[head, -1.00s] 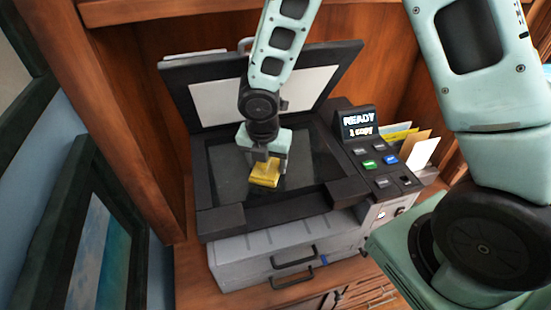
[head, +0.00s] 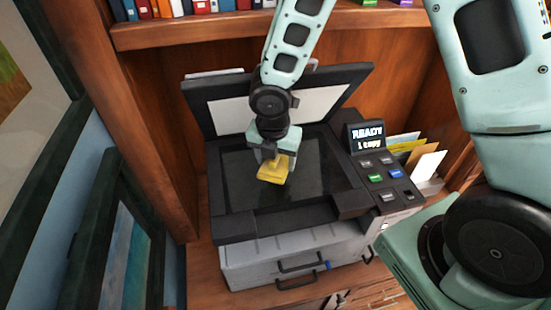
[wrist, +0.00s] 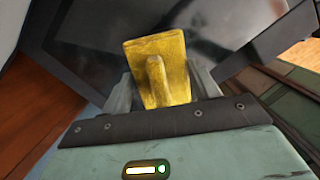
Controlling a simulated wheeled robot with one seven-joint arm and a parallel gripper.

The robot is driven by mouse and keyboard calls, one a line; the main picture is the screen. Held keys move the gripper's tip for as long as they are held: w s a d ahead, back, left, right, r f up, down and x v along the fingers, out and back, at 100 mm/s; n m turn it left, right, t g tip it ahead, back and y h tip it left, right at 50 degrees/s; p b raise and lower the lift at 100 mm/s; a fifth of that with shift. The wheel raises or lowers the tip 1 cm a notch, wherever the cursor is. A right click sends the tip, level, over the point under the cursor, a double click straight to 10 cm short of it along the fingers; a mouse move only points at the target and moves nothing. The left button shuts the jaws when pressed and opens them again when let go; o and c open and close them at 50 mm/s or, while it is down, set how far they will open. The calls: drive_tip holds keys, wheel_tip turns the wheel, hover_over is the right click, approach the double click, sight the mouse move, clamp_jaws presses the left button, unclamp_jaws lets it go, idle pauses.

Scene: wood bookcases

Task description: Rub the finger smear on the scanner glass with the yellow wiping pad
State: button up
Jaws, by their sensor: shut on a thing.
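The scanner glass (head: 310,172) is a dark pane in the black copier bed, under a raised lid (head: 227,115). My gripper (head: 274,160) is over the left-middle part of the glass. It is shut on the raised grip of the yellow wiping pad (head: 272,173). In the wrist view the yellow pad (wrist: 172,50) sits between the two grey fingers, with the dark glass (wrist: 115,25) behind it. I cannot tell whether the pad touches the glass. I cannot make out the finger smear clearly.
A control panel (head: 382,178) with coloured buttons and a small screen (head: 367,136) stands right of the glass. Envelopes (head: 425,160) stand beyond it. A bookshelf (head: 180,33) runs above, and the wooden bookcase side (head: 125,120) is close on the left.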

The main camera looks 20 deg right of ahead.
drive_tip(key=shift+r, duration=0.4)
